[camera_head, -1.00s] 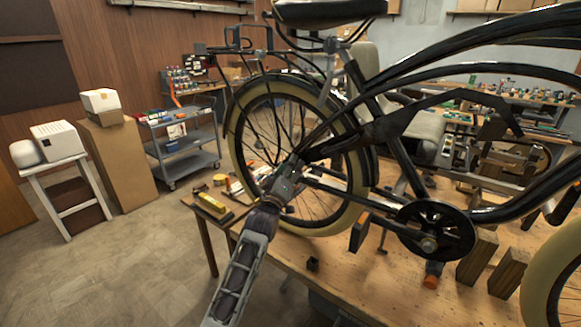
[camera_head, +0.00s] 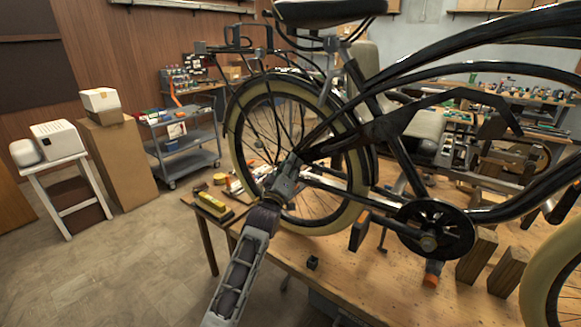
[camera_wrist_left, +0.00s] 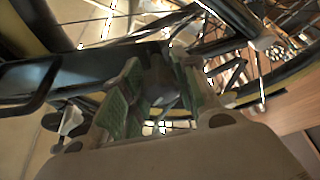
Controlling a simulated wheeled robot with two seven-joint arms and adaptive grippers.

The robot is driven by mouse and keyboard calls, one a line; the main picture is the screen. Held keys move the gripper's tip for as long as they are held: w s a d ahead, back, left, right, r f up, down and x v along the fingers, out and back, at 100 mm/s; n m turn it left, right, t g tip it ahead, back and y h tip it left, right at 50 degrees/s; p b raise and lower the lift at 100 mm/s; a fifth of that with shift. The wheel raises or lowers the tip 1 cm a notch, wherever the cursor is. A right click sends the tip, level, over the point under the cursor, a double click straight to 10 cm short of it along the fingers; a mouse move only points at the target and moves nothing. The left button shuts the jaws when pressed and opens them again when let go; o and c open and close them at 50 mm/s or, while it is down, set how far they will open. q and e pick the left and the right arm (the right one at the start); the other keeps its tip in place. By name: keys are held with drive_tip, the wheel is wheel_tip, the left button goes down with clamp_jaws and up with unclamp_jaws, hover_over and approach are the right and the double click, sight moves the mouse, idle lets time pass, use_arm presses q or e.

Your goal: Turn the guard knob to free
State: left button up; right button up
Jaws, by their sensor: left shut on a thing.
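My left gripper (camera_head: 292,168) is at the rear hub, at the back end of the frame's tubes. In the left wrist view my left gripper (camera_wrist_left: 160,88) has its green-padded fingers on both sides of a dark grey rounded part, which looks like the guard knob (camera_wrist_left: 163,78). The gripper is shut on it. In the head view the gripper hides the knob, and its turned position cannot be told. My right gripper is not in view.
The chainring (camera_head: 432,230) and wooden blocks (camera_head: 478,258) are to the right on the bench (camera_head: 345,262). Wheel spokes and frame tubes crowd close around my left gripper. A small black block (camera_head: 312,263) lies near the bench's front edge. A grey cart (camera_head: 182,145) stands behind left.

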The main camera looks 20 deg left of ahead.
use_arm(q)
drive_tip(key=shift+m, duration=0.5)
drive_tip(key=m+h, duration=0.2)
drive_tip(key=m, duration=0.2)
drive_tip(key=shift+f+b, duration=0.1)
drive_tip(key=shift+b, duration=0.25)
drive_tip(key=m+h, duration=0.2)
drive_tip(key=m, duration=0.2)
drive_tip(key=m+h, duration=0.2)
drive_tip(key=m, duration=0.1)
drive_tip(key=shift+a+m, duration=0.1)
drive_tip(key=shift+m, duration=0.3)
drive_tip(key=m+h, duration=0.2)
drive_tip(key=m, duration=0.1)
drive_tip(key=shift+m+g, duration=0.3)
drive_tip(key=shift+g, duration=0.1)
drive_tip(key=m+g+h, duration=0.1)
drive_tip(key=m, duration=0.1)
drive_tip(key=m+p, duration=0.1)
drive_tip(key=m, duration=0.1)
drive_tip(key=shift+m+g+h, duration=0.4)
drive_tip(key=m+g+h+p, duration=0.1)
drive_tip(key=m, duration=0.2)
drive_tip(key=shift+m, duration=0.4)
drive_tip(key=shift+m+g, duration=0.3)
drive_tip(key=o, duration=1)
